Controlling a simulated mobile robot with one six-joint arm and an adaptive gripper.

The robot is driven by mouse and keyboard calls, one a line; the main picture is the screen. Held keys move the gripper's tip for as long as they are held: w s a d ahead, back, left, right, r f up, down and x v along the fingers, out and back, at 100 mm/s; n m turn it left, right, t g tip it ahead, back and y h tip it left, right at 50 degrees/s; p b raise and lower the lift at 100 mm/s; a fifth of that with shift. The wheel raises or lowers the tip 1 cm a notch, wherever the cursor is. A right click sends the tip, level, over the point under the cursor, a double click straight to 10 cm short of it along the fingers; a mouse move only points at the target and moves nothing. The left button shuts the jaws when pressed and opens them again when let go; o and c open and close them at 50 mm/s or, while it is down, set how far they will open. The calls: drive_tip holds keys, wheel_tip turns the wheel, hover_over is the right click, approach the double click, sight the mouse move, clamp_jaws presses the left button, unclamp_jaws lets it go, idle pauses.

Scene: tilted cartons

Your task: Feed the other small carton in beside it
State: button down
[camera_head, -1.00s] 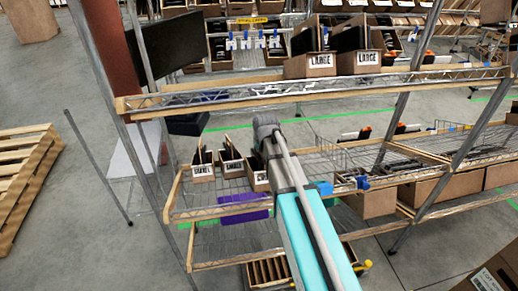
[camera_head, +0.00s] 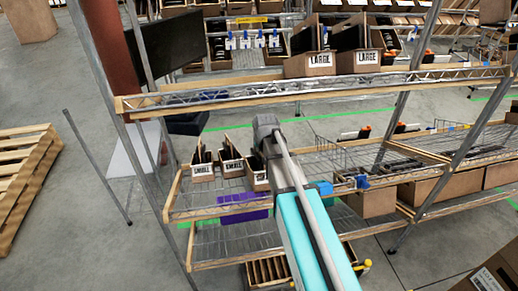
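Three small open cartons stand in a row on the lower wire shelf (camera_head: 235,203). The left carton (camera_head: 203,171) and the middle carton (camera_head: 232,167) carry black-lettered labels, with dark items standing inside. The right carton (camera_head: 256,180) is close beside the middle one and partly hidden by my arm. My gripper is at the far end of my arm, behind the arm's end link, over or at the right carton. Its fingers are hidden, so I cannot tell whether it holds that carton.
Two large cartons (camera_head: 336,60) stand on the upper shelf, whose front rail (camera_head: 300,91) runs above my arm. A purple bin (camera_head: 243,208) sits below the carton row. A blue item (camera_head: 325,188) lies right of my arm. A wooden pallet (camera_head: 25,178) lies at left.

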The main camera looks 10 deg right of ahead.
drive_tip(key=c, duration=0.7)
unclamp_jaws()
drive_tip(key=shift+s, duration=0.1)
drive_tip(key=s+g, duration=0.1)
drive_tip(key=s, duration=0.7)
drive_tip(key=s+g+p, duration=0.1)
drive_tip(key=s+g, duration=0.1)
drive_tip(key=s, duration=0.5)
drive_tip(key=s+g+p, duration=0.1)
drive_tip(key=s+g, duration=0.1)
drive_tip(key=s, duration=0.6)
drive_tip(key=shift+s+a+r, duration=0.2)
drive_tip(key=shift+s+r, duration=0.1)
drive_tip(key=shift+r, duration=0.1)
